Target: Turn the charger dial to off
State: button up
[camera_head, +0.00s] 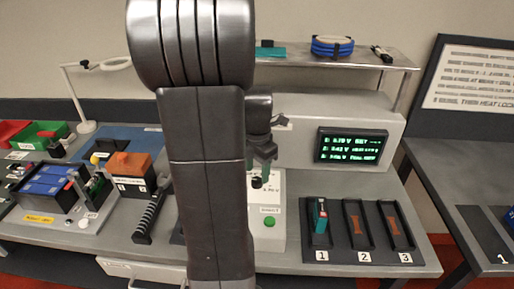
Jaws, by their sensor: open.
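My gripper (262,160) is in the middle of the view, pointing down, with its jaws open, mostly beside and behind my own arm. I cannot make out a clearly marked charger dial. My arm hides the bench just left of the device.
A grey console with a green-lettered screen (350,146) stands behind. Numbered black slots (358,226) lie at right, the first holding a teal cell (320,216). At left are an orange-topped box (128,163), blue battery pack (48,182) and black-handled tool (148,215).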

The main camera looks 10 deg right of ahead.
aim_at(257, 180)
notch_tip(257, 180, up, 11)
dwell(0.3)
jog(key=shift+f, duration=0.1)
notch_tip(257, 180, down, 14)
jog(key=shift+r, duration=0.1)
dwell(0.6)
jog(key=shift+r, duration=0.1)
